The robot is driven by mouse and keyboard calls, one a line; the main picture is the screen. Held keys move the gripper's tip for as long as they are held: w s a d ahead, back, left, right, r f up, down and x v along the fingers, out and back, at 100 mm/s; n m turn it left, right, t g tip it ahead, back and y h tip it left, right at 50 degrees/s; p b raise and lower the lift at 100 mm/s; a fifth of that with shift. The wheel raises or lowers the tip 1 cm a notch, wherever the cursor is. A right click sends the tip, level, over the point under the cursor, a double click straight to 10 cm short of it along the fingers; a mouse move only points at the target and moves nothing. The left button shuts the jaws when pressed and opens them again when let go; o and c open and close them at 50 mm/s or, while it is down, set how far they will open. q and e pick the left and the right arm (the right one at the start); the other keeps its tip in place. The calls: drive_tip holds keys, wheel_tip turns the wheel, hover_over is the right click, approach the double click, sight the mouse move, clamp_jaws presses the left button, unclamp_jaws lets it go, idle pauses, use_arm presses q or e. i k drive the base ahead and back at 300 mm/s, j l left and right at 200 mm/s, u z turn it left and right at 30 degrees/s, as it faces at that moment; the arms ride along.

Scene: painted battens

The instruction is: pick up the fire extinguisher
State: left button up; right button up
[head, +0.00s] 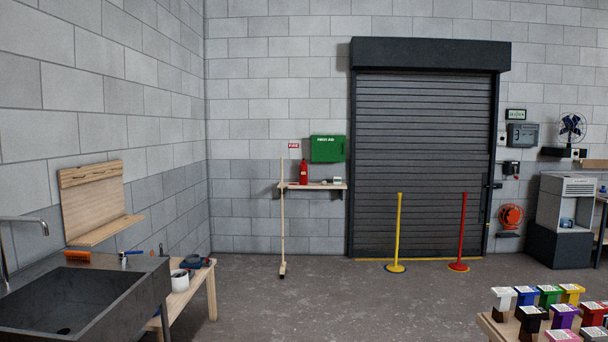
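The fire extinguisher (304,173) is a small red cylinder standing upright on a wooden wall shelf (328,186) against the far grey block wall. It is well across the room from me, left of the roller door. A small red sign (293,146) is on the wall above it, and a green first aid box (327,149) hangs to its upper right. Small items sit to its right on the shelf. Neither of my grippers shows in the head view.
A broom (282,220) stands upright just before the shelf's left end. A yellow post (398,233) and a red post (462,232) stand before the roller door (424,150). A sink (75,300) and wooden bench (200,288) are at left, a table of coloured boxes (493,325) at right. Floor between is clear.

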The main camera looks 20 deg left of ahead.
sight(303, 166)
drive_tip(key=i+j+u, duration=0.4)
drive_tip(key=i, duration=0.5)
drive_tip(key=i+u, duration=0.35)
drive_tip(key=i, duration=7.8)
